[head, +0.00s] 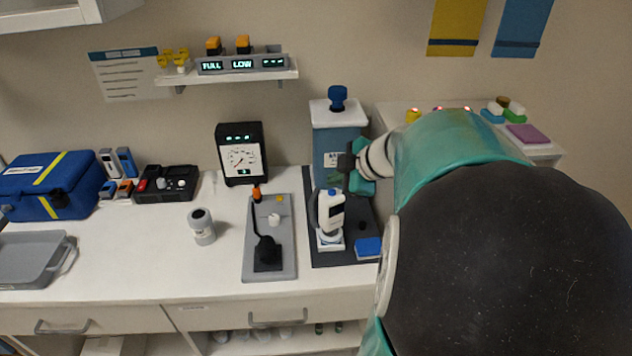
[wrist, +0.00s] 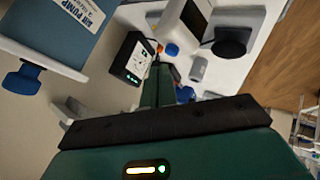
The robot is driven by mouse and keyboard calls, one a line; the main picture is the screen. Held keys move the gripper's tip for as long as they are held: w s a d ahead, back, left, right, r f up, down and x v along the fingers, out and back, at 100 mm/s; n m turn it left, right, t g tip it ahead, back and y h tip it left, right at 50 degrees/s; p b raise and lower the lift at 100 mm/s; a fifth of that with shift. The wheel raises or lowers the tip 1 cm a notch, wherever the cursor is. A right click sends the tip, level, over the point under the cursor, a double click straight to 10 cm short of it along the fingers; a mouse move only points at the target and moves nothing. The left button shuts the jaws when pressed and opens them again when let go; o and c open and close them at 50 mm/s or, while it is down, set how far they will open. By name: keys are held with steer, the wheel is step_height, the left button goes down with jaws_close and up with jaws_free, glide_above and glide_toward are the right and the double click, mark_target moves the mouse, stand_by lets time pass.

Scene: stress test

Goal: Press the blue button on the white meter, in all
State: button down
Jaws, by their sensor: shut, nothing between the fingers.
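The white meter (head: 330,218) stands upright in a white base on the dark mat (head: 318,255), with a dark screen and blue at its top. In the wrist view the white meter (wrist: 178,28) shows near the top edge, its blue button (wrist: 172,50) at the end nearer my fingers. My gripper (wrist: 157,72) is shut and empty, its fingers pointing towards the meter's side of the bench.
The air pump box (head: 335,140) with a blue knob stands behind the meter. A black gauge (head: 241,155) and a grey board (head: 285,262) with a black lever are to the left. A small grey-white jar (head: 202,228) stands farther left.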

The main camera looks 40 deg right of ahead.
steer(key=shift+f, duration=0.1)
stand_by(0.4)
steer(key=shift+f, duration=0.3)
steer(key=shift+f, duration=0.5)
stand_by(0.9)
steer(key=shift+r, duration=0.9)
step_height(320, 180, up, 5)
stand_by(0.4)
stand_by(0.7)
